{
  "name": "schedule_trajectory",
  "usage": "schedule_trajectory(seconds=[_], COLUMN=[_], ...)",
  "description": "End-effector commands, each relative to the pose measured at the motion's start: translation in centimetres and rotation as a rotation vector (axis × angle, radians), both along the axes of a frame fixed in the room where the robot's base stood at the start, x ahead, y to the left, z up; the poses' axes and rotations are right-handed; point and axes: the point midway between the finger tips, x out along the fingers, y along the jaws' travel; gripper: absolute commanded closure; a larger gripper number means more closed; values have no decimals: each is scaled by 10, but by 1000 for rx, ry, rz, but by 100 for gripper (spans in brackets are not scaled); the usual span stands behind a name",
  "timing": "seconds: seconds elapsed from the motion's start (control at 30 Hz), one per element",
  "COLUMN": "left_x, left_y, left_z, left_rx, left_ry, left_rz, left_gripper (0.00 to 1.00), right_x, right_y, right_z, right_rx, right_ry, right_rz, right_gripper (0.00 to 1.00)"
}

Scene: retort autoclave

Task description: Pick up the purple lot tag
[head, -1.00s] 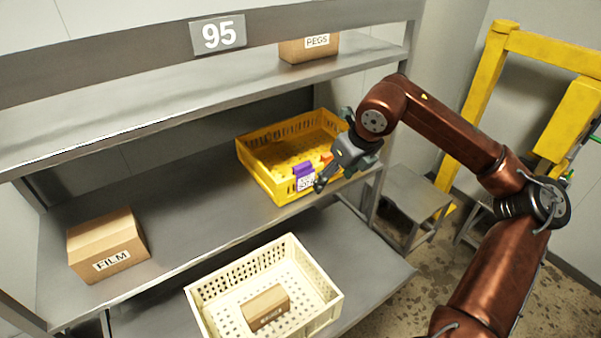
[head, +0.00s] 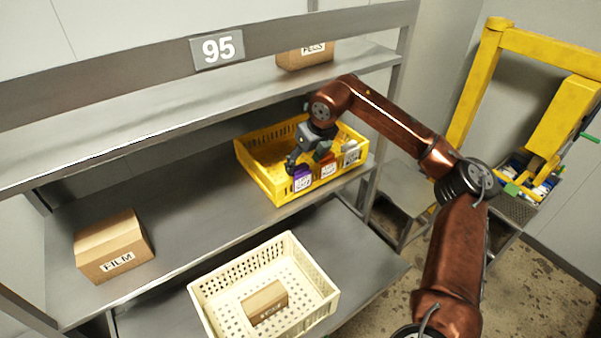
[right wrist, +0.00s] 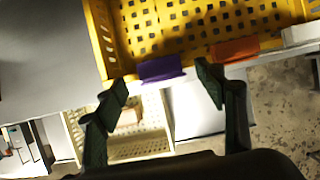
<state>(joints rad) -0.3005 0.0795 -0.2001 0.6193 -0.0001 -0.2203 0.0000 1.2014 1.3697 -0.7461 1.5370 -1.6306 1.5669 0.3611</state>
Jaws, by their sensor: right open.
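The purple lot tag (head: 302,179) hangs on the front wall of the yellow crate (head: 279,193), with a white printed label facing out. In the right wrist view the purple tag (right wrist: 161,69) lies between and just beyond the fingertips. My right gripper (head: 304,164) is over the crate's front rim, close to the tag. It is open and empty in the right wrist view (right wrist: 160,82), one finger on each side of the tag. An orange tag (head: 328,166) and a white tag (head: 351,154) hang to the right on the same rim. My left gripper is not in view.
A cream crate (head: 205,296) with a small box (head: 264,301) stands on the lower shelf. A FILM box (head: 113,247) sits left on the middle shelf. The upper shelf (head: 200,105) runs above the yellow crate. A yellow frame (head: 545,52) stands right.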

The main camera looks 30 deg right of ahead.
Motion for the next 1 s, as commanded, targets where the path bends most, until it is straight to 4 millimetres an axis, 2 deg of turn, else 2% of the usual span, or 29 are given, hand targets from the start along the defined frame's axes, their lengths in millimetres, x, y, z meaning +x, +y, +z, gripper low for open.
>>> schedule_trajectory(seconds=[0.2,0.47,1.0], left_x=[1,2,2], left_y=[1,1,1], left_z=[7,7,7], left_rx=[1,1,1], left_ry=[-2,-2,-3], left_rz=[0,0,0], left_gripper=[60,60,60], right_x=[9,10,10], right_y=[1,1,1], right_z=[-21,-24,-23], right_rx=[1,1,1], right_ry=[-1,-2,-2], right_rz=[0,0,0], right_gripper=[36,36,73])
